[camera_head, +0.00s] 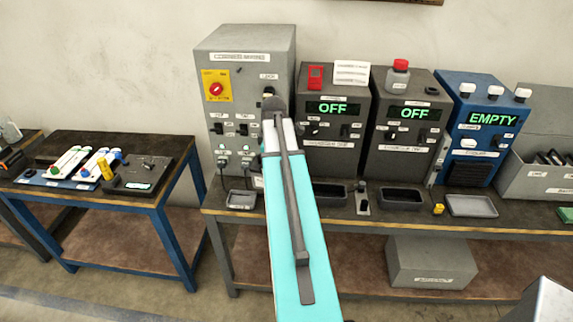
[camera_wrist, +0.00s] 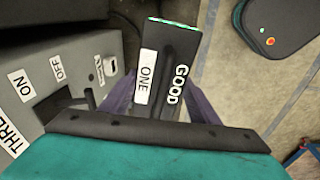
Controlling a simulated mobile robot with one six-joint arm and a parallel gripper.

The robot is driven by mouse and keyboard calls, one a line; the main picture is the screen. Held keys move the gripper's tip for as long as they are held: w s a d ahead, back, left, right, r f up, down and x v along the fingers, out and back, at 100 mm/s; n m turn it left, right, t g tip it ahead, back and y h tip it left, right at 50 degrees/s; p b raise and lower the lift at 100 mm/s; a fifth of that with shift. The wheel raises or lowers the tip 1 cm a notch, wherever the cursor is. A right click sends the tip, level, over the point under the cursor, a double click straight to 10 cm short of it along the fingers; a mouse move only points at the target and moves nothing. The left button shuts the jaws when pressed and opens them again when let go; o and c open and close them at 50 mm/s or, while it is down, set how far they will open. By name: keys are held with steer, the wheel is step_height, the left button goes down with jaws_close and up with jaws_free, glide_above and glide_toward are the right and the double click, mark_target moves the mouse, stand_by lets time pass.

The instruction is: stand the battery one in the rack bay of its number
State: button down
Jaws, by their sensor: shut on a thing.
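The battery one (camera_wrist: 183,48) is a dark block with a white ONE label and the word GOOD; a strip of coloured lights runs along its far end. My gripper (camera_wrist: 160,106) is shut on it in the wrist view, a finger at each side. Beside it on the left is a grey housing (camera_wrist: 62,65) with ON, OFF and THREE labels and a dark opening; the battery is to its right. I cannot tell whether they touch. No rack bay marked one can be made out. In the head view my arm hides the gripper and battery.
The head view shows a grey cabinet (camera_head: 240,50), two dark units reading OFF (camera_head: 333,135), (camera_head: 405,140) and a blue unit reading EMPTY (camera_head: 480,130) on the bench. A grey bin (camera_head: 540,180) holds dark items. A blue-framed table (camera_head: 120,190) stands left.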

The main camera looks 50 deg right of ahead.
steer(key=w+a+m+b, duration=0.2)
steer(key=w+a, duration=0.3)
steer(key=a, duration=0.6)
steer(key=w+a+m+b, duration=0.15)
steer(key=w+a, duration=0.25)
steer(key=a, duration=0.7)
steer(key=a+m+b, duration=0.3)
steer(key=a+b, duration=0.1)
steer(key=a, duration=1.7)
steer(key=shift+w+a+f+g+h, duration=0.2)
steer(key=shift+w+f+g+h, duration=0.1)
steer(key=shift+h, duration=0.1)
